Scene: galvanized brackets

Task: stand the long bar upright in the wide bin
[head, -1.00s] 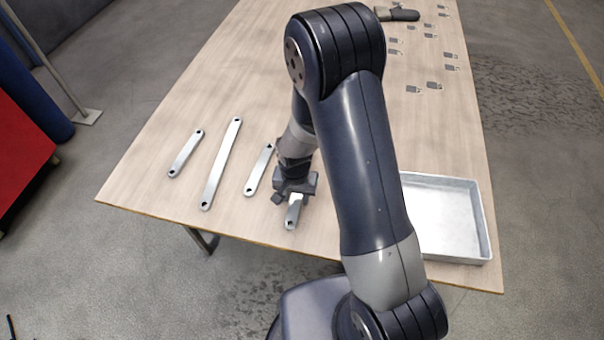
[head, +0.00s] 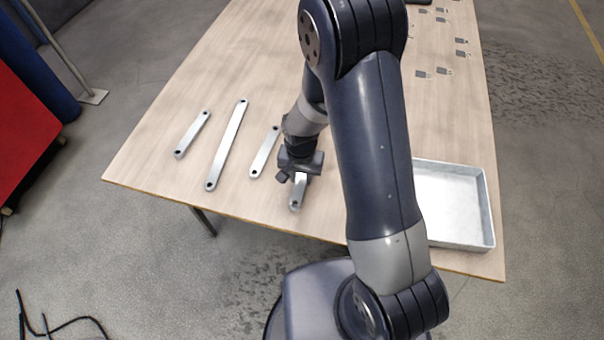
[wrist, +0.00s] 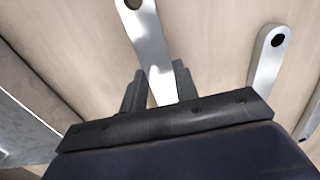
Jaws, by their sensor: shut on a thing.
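The long bar (head: 228,145), flat galvanized metal with a hole at each end, lies on the table, second from the left. My gripper (head: 299,176) is to the right of it and shut on a different bar (head: 298,193), the rightmost. The held bar's near end shows past the jaws; its far part is hidden in the head view. In the wrist view this held bar (wrist: 148,35) runs between the fingers. I cannot tell whether it touches the table. The only container in view is a wide, shallow metal bin (head: 462,244) at the table's right edge.
A short bar (head: 193,134) lies left of the long bar. Another bar (head: 265,152) lies between the long bar and my gripper, and close beside it. Several small brackets (head: 461,41) are scattered at the far right. My arm covers the table's middle.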

